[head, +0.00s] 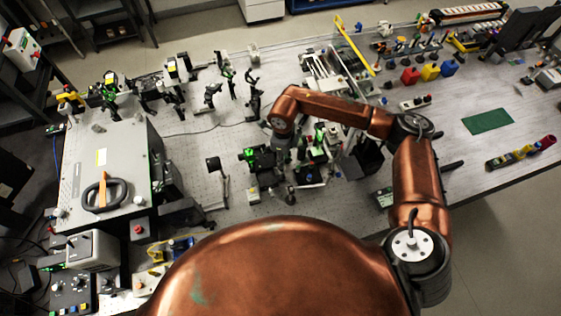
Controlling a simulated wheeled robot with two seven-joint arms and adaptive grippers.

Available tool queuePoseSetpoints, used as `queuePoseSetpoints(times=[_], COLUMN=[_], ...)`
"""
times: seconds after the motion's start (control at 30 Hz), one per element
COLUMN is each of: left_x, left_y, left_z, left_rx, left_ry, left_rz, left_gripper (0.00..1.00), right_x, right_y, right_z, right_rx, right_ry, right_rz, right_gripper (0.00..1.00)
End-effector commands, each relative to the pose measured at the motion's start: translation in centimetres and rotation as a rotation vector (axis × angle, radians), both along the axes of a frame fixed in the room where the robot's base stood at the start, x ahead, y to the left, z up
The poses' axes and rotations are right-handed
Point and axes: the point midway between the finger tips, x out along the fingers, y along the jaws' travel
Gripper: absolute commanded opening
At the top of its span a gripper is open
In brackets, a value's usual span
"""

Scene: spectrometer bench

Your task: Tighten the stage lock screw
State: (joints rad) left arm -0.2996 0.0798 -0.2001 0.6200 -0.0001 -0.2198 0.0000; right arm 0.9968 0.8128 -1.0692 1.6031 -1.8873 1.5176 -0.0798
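My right arm comes in from the right, bends over the bench and ends above its middle. My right gripper (282,150) points down beneath the copper wrist, among dark stages and mounts; its fingers cannot be made out. A dark stage with a green part (249,156) stands just left of it. More dark mounts with green parts (318,143) stand just right of it, partly behind the arm. The stage lock screw cannot be picked out at this size. Whether the gripper touches anything cannot be told. My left gripper is not in view.
Several optic mounts (211,94) stand behind the stages. A white-railed frame (330,75) and a yellow bar (354,46) lie behind the arm. The bench around the green mat (488,121) is mostly clear.

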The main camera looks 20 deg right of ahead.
Motion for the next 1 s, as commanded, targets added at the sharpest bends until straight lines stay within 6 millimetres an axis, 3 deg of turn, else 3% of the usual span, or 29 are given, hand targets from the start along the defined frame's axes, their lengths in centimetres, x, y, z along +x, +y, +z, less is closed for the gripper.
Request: queuePoseSetpoints(times=[0.2,0.4,0.77,1.0], left_x=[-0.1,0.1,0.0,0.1], left_y=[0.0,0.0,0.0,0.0], left_z=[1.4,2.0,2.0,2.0], left_rx=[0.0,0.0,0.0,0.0], left_ry=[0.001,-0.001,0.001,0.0], left_rz=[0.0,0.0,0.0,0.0], left_gripper=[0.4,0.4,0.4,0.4], right_x=[-0.1,0.0,0.0,0.0], right_y=[0.5,0.4,0.2,0.2], right_z=[-3.4,-5.5,-6.1,-6.1], right_rx=[0.001,0.002,0.001,0.001], right_ry=[0.004,0.001,0.0,0.0], right_rz=[0.007,0.007,0.004,0.004], right_gripper=[0.29,0.29,0.29,0.12])
